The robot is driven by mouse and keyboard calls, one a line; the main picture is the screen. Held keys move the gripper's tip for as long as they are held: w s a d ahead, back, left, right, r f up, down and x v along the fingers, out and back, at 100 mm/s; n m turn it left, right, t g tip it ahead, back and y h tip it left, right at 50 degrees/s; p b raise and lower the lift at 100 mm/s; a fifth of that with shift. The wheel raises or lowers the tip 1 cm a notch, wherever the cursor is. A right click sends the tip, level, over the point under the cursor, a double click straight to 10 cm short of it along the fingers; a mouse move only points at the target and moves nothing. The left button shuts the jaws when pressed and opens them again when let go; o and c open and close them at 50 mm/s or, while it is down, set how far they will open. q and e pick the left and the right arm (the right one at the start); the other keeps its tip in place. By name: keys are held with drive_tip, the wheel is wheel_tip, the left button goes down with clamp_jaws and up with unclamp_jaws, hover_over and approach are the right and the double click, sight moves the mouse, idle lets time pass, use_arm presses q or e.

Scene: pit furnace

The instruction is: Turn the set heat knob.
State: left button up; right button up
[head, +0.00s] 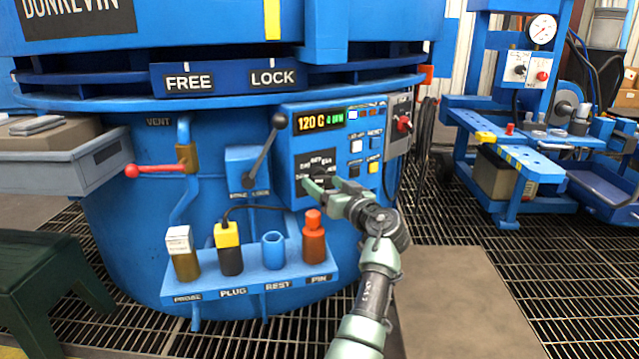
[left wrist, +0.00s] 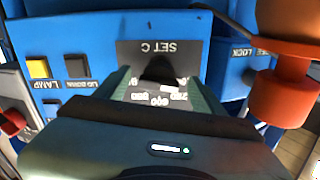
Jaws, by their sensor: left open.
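The set heat knob (left wrist: 158,70) is a black pointer knob on a dark dial plate (left wrist: 185,50) marked SET C, seen upside down in the left wrist view. In the head view the dial plate (head: 325,157) is on the blue control panel, under the display (head: 320,121) reading 120 C. My left gripper (head: 313,181) is open in front of the dial. In the left wrist view its two green fingers (left wrist: 162,88) stand on either side of the knob. I cannot tell whether they touch it. Its hand hides part of the dial's numbers. My right gripper is not in view.
Panel buttons (head: 356,146) sit right of the dial, and a red switch (head: 403,124) farther right. A grey lever (head: 262,155) is to the left. Below is a shelf with a probe, a plug (head: 229,252), a rest and an orange pin (head: 313,240). A red-handled vent valve (head: 150,171) is farther left.

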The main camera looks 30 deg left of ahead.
use_arm(q)
drive_tip(key=shift+d, duration=0.1)
drive_tip(key=c, duration=1.4)
drive_tip(key=shift+o, duration=0.2)
